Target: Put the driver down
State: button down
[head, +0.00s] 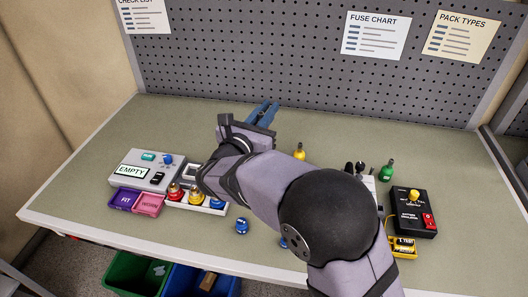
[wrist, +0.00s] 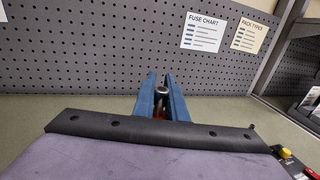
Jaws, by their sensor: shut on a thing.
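My gripper (head: 265,110) reaches over the back part of the bench, with its blue fingers pointing toward the pegboard. In the wrist view the gripper (wrist: 160,78) is shut on the driver (wrist: 161,91), which shows as a round metal end with a bit of red below it between the fingers. Most of the driver is hidden by the fingers and the gripper body. In the head view I cannot make the driver out. How high it is above the bench is hard to tell.
A grey unit marked EMPTY (head: 131,170), a purple FIT tray (head: 124,201) and a pink WORN tray (head: 149,204) stand left. The bench (head: 340,130) is clear at the back.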

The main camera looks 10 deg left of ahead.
notch_tip(320, 180, down, 9)
jog(key=p, duration=0.1)
jog(key=shift+p, duration=0.3)
dwell(0.4)
jog(key=shift+f, duration=0.2)
jog(key=c, duration=1.8)
grip_release()
jog(key=shift+r, duration=0.15)
jog(key=b+v, duration=0.3)
jog(key=v, duration=0.9)
